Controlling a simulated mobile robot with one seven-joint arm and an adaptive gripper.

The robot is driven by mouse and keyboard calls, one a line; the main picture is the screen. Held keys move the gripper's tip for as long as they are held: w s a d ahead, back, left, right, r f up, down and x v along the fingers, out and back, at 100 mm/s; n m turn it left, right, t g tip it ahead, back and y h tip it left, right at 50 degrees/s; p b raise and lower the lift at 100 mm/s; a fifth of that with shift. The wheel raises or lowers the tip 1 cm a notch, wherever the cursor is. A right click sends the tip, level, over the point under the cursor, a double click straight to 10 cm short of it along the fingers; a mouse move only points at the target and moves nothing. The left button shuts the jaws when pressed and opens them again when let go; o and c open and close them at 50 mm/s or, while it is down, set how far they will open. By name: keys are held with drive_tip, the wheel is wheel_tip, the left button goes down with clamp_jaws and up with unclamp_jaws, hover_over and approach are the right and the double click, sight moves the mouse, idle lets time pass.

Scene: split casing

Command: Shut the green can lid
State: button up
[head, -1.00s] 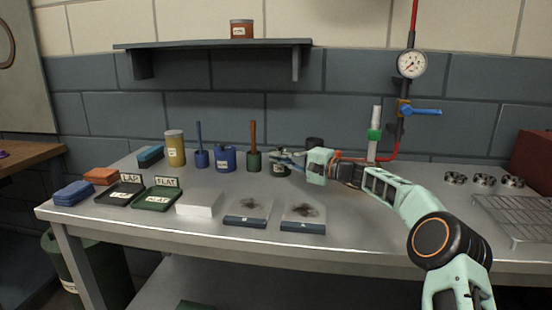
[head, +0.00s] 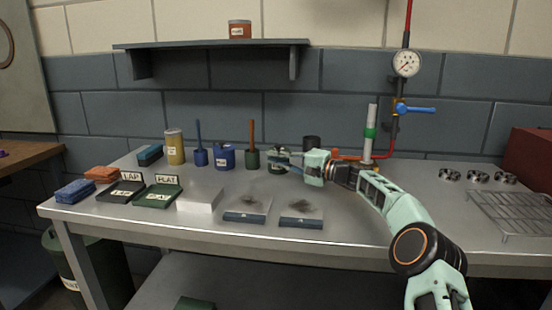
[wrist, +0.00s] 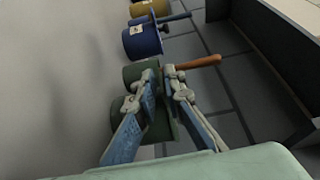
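The green can (head: 275,168) stands on the grey workbench, at the back near the middle. Its label faces the front, and its top is partly hidden by my gripper (head: 281,157). In the wrist view, green can surface (wrist: 160,122) shows between and behind the fingers of my gripper (wrist: 159,76). The fingers are apart, with a visible gap between the tips. I cannot tell whether they touch the can. The lid's angle is not clear in either view.
Left of the can stand a green pot with an orange-handled brush (head: 252,145), a blue can (head: 225,157), a blue brush pot (head: 200,157) and a yellow can (head: 175,148).

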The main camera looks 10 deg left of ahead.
drive_tip(key=shift+o, duration=1)
drive_tip(key=shift+d+r, duration=0.1)
drive_tip(key=v, duration=1.2)
